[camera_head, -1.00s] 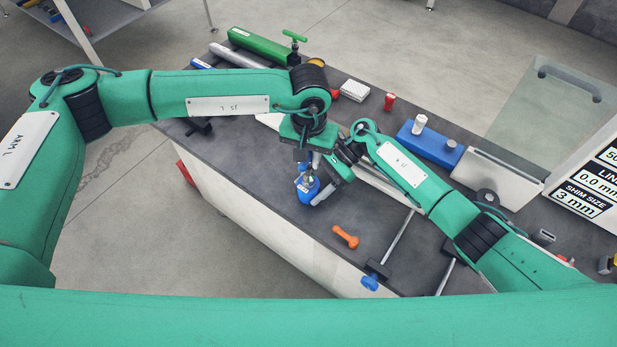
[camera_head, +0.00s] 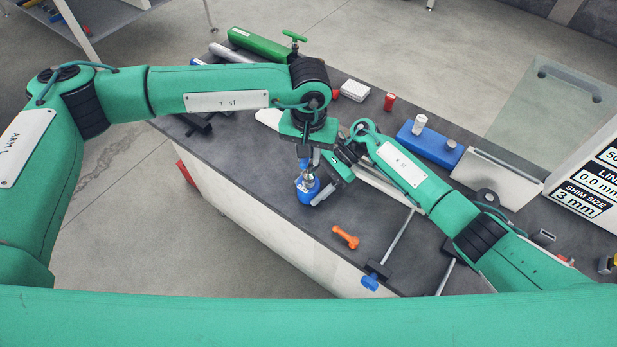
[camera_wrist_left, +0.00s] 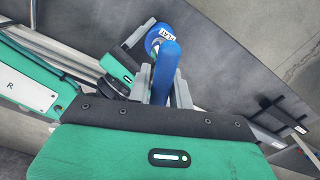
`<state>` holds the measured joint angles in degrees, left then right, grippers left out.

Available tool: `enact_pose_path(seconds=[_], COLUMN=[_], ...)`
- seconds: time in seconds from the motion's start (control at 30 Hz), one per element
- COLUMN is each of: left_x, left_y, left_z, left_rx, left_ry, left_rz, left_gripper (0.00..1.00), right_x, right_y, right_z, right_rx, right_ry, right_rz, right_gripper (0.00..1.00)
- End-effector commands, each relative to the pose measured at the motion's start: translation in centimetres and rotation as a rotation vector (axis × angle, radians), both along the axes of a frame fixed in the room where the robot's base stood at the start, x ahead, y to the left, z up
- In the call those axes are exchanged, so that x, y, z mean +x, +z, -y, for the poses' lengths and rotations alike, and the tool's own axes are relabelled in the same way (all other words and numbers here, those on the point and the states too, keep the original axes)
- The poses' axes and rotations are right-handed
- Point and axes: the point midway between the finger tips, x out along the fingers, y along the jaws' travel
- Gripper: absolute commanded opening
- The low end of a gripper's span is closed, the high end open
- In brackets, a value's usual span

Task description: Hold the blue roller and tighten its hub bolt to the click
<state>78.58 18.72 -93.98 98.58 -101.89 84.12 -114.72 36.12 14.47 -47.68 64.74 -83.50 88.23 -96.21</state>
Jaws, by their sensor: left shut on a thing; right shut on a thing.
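The blue roller (camera_head: 307,192) is upright above the dark bench near its front left edge; it also shows in the left wrist view (camera_wrist_left: 157,36), with a white label. My right gripper (camera_head: 320,188) reaches in from the right and is shut on the roller. My left gripper (camera_head: 309,160) is directly above the roller. In the left wrist view my left gripper (camera_wrist_left: 163,80) is shut on a long blue handle (camera_wrist_left: 166,62) that points toward the roller. The hub bolt and the handle's lower end are hidden, so contact between them cannot be told.
An orange tool (camera_head: 345,237) lies on the bench (camera_head: 285,225) in front of the roller. Metal bars (camera_head: 398,238) lie to its right. A sign board (camera_head: 590,180) is at right.

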Motion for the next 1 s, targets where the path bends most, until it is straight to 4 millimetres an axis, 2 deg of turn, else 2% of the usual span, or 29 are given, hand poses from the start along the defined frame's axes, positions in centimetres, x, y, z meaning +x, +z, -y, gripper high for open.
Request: enact_pose_path(seconds=[0.7, 0.97, 1.0], left_x=[0.0, 0.0, 0.0], left_y=[3.6, 3.8, 3.8], left_z=[0.0, 0.0, 0.0], left_rx=[-0.001, 0.001, 0.001], left_ry=[0.0, 0.0, 0.0], left_rz=[0.002, 0.001, 0.001], left_gripper=[0.0, 0.0, 0.0], right_x=[0.0, 0.0, 0.0], right_y=[0.0, 0.0, 0.0], right_z=[0.0, 0.1, 0.1], right_rx=[-0.001, -0.001, -0.001], right_ry=[0.0, 0.0, 0.0], right_rz=[0.0, 0.0, 0.0], right_gripper=[0.28, 0.28, 0.53])
